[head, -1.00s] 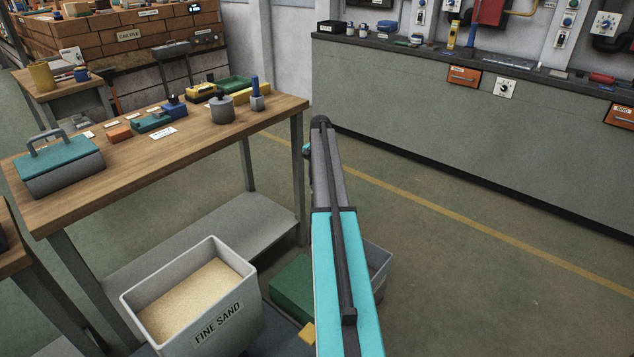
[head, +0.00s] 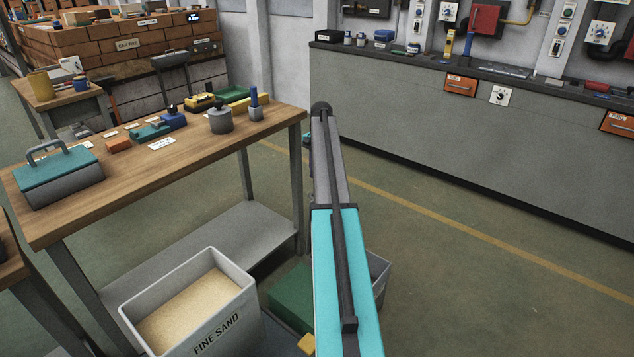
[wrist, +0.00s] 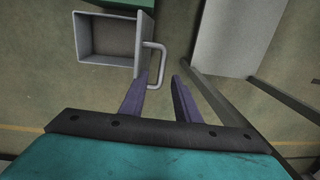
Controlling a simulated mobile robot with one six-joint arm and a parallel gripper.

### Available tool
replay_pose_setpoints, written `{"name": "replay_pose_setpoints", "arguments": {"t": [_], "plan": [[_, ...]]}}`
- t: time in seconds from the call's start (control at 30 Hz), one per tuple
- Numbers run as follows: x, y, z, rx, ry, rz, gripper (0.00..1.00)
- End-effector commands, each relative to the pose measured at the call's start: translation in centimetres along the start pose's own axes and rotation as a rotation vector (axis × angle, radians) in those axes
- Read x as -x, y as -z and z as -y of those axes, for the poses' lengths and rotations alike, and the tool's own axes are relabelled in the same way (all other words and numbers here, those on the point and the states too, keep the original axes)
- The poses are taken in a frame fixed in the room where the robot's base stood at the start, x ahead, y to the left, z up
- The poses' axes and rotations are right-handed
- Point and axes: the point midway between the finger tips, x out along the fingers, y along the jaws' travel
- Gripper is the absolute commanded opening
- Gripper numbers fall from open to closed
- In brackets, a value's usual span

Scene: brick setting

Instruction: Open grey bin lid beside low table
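The grey bin (head: 378,272) stands on the floor, mostly hidden behind my arm in the head view. In the wrist view the grey bin (wrist: 88,42) shows its hollow inside at the upper left. Its lid (wrist: 143,38) stands up along the bin's right side, seen nearly edge-on, so the bin looks open. A light grey loop handle (wrist: 161,62) sticks out from the lid to the right. My gripper (wrist: 160,80) is open, with its two purple fingers apart. The handle's lower end is near the left finger; I cannot tell whether they touch. The head view hides the gripper.
A wooden-topped table (head: 150,185) with tools stands left of my arm, with a grey lower shelf (head: 215,240). A sand bin (head: 240,290) and a green box (head: 290,292) are on the near side. A long grey cabinet (head: 440,110) lines the back. The floor on the right is clear.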

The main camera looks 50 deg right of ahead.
Motion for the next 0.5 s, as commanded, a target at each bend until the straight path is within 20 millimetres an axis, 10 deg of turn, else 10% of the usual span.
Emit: {"name": "replay_pose_setpoints", "arguments": {"t": [0.5], "plan": [[5.4,-0.1,0.0,0.001,0.000,0.002,0.29]]}}
